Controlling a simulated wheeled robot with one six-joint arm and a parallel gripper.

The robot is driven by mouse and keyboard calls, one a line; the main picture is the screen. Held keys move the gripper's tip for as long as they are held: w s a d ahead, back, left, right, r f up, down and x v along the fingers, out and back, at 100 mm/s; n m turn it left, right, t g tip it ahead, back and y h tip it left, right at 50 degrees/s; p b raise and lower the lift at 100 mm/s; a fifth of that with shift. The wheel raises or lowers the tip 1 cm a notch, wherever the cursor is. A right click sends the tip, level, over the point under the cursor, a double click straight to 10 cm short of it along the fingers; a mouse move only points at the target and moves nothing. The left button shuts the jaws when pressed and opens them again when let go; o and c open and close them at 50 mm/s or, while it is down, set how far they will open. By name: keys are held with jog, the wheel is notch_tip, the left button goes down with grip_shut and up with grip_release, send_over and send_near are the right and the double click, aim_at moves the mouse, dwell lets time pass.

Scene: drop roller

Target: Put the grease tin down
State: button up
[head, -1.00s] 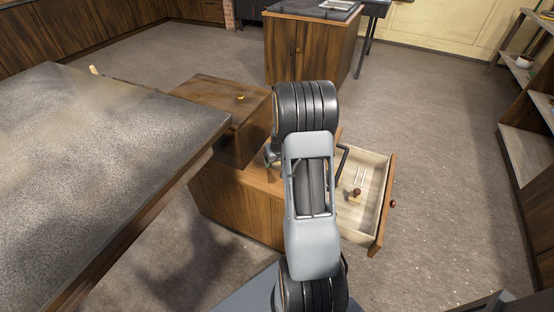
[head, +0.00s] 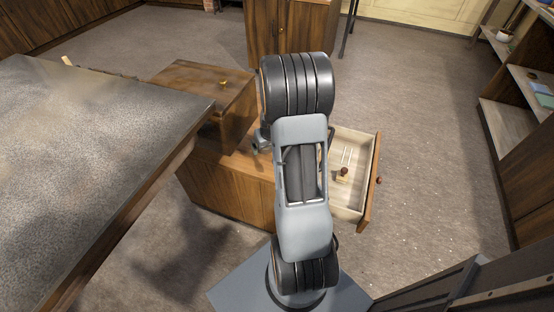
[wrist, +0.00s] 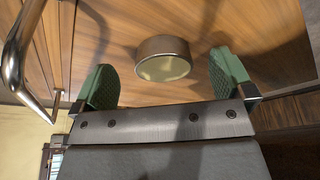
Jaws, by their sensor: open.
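The grease tin (wrist: 163,58) is a short round tin with a brownish side and a pale yellowish face. In the wrist view it sits against a wooden surface (wrist: 205,22), apparently the top of the low cabinet. My gripper (wrist: 166,80) is open, with one green finger pad on each side of the tin. Gaps show between the tin and both pads. In the head view my arm hides the tin and most of the gripper above the low wooden cabinet (head: 232,188).
An open drawer (head: 350,204) holding a small wooden-knobbed item (head: 343,174) juts right from the cabinet. A wooden box (head: 205,88) stands at its left end. A large worktable (head: 90,150) fills the left. Shelves (head: 500,125) stand at right. A curved metal handle (wrist: 22,55) shows in the wrist view.

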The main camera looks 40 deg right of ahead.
jog(key=s, duration=0.2)
jog(key=s+a, duration=0.1)
jog(key=s, duration=0.2)
jog(key=s+a, duration=0.1)
jog(key=s, duration=0.2)
jog(key=shift+a+b, duration=0.2)
jog(key=shift+b, duration=0.1)
jog(key=shift+s+a+r, duration=0.1)
jog(key=shift+a+r, duration=0.05)
jog(key=shift+a, duration=0.1)
jog(key=s+a+r+n, duration=0.1)
jog(key=s+a+r, duration=0.1)
jog(key=a+r, duration=0.5)
jog(key=s+a+r+n, duration=0.2)
jog(key=s+a+r, duration=0.1)
jog(key=a+r, duration=0.5)
jog(key=shift+s+a+r+y, duration=0.15)
jog(key=shift+s+a+y, duration=0.2)
jog(key=shift+a, duration=1.55)
jog(key=shift+w, duration=0.1)
